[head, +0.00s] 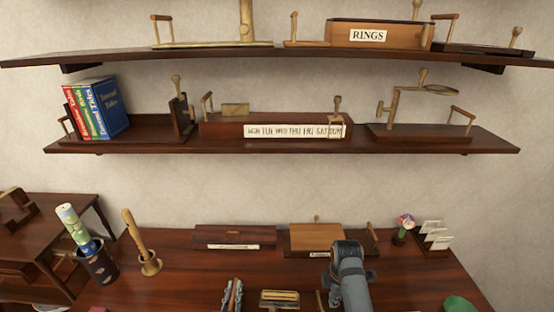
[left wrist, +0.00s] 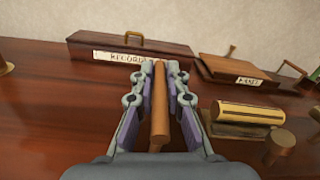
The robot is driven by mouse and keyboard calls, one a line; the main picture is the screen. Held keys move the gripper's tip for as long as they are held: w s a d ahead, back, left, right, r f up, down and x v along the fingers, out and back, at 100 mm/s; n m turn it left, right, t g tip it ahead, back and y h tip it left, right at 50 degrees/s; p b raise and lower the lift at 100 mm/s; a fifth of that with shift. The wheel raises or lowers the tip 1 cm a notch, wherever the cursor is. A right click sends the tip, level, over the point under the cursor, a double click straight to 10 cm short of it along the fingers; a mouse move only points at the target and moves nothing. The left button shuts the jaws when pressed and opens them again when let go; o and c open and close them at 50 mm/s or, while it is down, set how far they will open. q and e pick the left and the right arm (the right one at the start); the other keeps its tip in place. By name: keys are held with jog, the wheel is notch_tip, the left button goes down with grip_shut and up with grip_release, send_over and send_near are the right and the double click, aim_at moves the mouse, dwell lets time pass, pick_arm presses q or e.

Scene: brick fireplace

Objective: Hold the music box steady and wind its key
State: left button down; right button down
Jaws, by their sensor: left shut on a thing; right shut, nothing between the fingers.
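The music box (head: 280,299) appears to be the brass cylinder on a dark base at the bottom of the head view; its front is cut off. In the left wrist view its brass cylinder (left wrist: 250,113) lies to the right of my left gripper. A round wooden knob (left wrist: 280,143), perhaps its key, stands at its right. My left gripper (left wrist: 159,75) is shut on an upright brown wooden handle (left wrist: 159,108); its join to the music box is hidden. My left gripper also shows in the head view (head: 232,296). A grey arm part of mine is right of the music box; its fingers are not visible.
Behind stand a "RECORDS" box (left wrist: 125,48) and a wooden-lidded box (head: 317,237). Two shelves hang above.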

jog(key=shift+s+a, duration=0.1)
jog(key=shift+s, duration=0.3)
dwell(0.5)
jog(key=shift+s+d, duration=0.15)
jog(key=shift+d, duration=0.25)
notch_tip(320, 180, up, 6)
dwell(0.3)
jog(key=shift+w+d+f, duration=0.1)
jog(key=shift+w+f, duration=0.55)
jog(key=shift+f, duration=0.35)
jog(key=shift+w+f, duration=0.7)
jog(key=shift+f, duration=0.3)
jog(key=shift+w+d+f, duration=0.1)
jog(key=shift+w+f, duration=0.55)
jog(key=shift+f, duration=0.35)
